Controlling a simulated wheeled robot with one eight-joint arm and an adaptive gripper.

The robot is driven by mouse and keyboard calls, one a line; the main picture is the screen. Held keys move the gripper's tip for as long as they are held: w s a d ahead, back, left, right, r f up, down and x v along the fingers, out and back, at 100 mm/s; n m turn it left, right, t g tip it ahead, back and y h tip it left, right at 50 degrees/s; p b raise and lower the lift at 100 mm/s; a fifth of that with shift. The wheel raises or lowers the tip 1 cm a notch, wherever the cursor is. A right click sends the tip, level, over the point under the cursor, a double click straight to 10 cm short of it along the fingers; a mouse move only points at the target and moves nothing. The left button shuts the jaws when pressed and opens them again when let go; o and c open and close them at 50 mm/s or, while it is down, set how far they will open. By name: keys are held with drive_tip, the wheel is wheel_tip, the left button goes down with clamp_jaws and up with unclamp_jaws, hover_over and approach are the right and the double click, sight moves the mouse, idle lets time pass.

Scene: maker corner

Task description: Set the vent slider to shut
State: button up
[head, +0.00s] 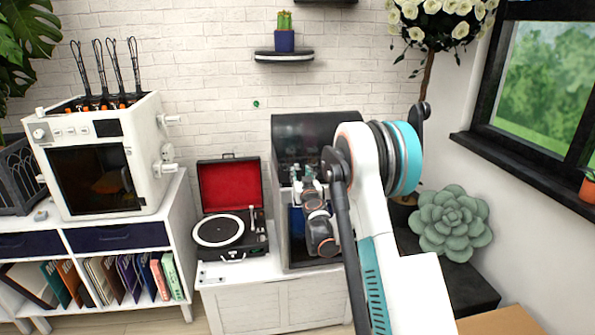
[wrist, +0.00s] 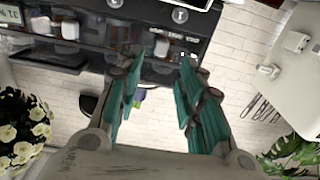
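A dark machine (head: 315,130) with a raised dark hood stands right of the record player, and my arm hides part of it. Its dark panel (wrist: 110,62) crosses the top of the wrist view, tilted. A small pale knob (wrist: 162,48) on the panel shows between and just beyond my fingertips, beside small white lettering too blurred to read. It may be the vent slider; its setting cannot be told. My gripper (wrist: 160,62) is open and empty, with teal finger pads either side of that knob. Contact is unclear. In the head view my gripper (head: 302,172) is at the machine.
Other pale controls sit on the panel, including a squarish one (wrist: 69,30) and a round one (wrist: 180,15). An open record player (head: 222,228) is close on the left, and a white printer-like box (head: 100,155) farther left. A green succulent (head: 450,222) stands right.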

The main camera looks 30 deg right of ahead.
sight(297, 165)
drive_tip(key=b+x, duration=0.1)
drive_tip(key=x, duration=0.5)
drive_tip(key=shift+w, duration=0.3)
